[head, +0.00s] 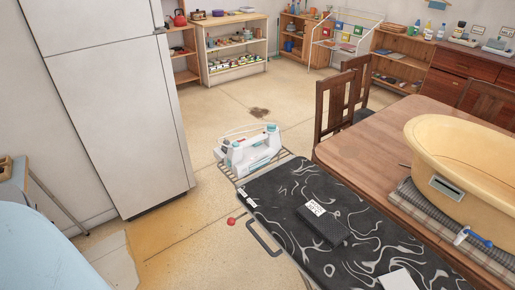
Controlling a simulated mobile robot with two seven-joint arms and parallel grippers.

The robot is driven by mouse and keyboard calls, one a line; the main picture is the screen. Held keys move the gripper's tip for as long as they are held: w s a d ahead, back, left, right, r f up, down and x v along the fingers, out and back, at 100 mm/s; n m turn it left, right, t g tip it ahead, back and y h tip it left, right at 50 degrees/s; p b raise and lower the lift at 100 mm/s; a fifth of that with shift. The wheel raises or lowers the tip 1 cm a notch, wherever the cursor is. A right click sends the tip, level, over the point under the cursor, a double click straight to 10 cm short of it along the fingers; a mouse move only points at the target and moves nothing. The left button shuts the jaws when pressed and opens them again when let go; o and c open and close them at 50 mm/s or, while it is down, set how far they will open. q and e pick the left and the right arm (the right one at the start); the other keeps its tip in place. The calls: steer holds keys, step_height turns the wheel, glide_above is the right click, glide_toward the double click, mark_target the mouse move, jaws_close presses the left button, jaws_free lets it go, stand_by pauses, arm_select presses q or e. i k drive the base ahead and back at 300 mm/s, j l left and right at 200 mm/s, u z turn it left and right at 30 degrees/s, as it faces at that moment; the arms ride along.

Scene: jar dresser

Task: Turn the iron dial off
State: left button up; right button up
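A white and teal iron (250,152) sits on the wire rack (229,172) at the far end of the ironing board (268,192). The board has a black cover with white swirls. The iron's dial is too small to make out, so its setting cannot be told. Neither of my grippers is in the head view.
A dark box (322,226) lies on the board, and a small red ball (231,221) shows beside its left edge. A wooden table (365,150) with a large yellow tub (470,150) stands right. A white fridge (118,110) stands left. Floor (205,205) between is open.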

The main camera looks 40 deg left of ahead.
mark_target(270, 128)
steer(key=j, duration=0.45)
steer(key=i+j+u, duration=0.15)
steer(key=j, duration=0.8)
steer(key=i+j+u, duration=0.1)
steer(key=j, duration=0.35)
